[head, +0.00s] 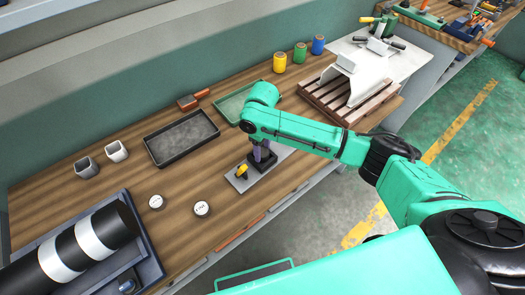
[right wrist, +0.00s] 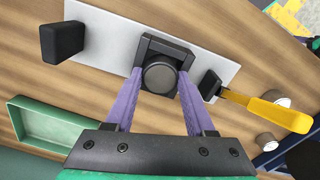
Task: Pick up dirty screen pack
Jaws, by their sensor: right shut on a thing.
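In the right wrist view, a dark round disc, which looks like the dirty screen pack (right wrist: 160,77), sits at a black square block (right wrist: 165,48) on a light grey plate (right wrist: 110,38). My right gripper (right wrist: 160,84) has its purple fingers shut on the sides of the disc. In the head view, my right gripper (head: 262,158) points down over the same plate (head: 270,172), and my wrist hides the disc. I cannot tell whether the disc is clear of the block. My left gripper is not in view.
A yellow-handled lever (right wrist: 265,108) is beside the block. A black tray (head: 181,153) and a green tray (head: 228,107) lie behind. A wooden pallet (head: 322,103) is right.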

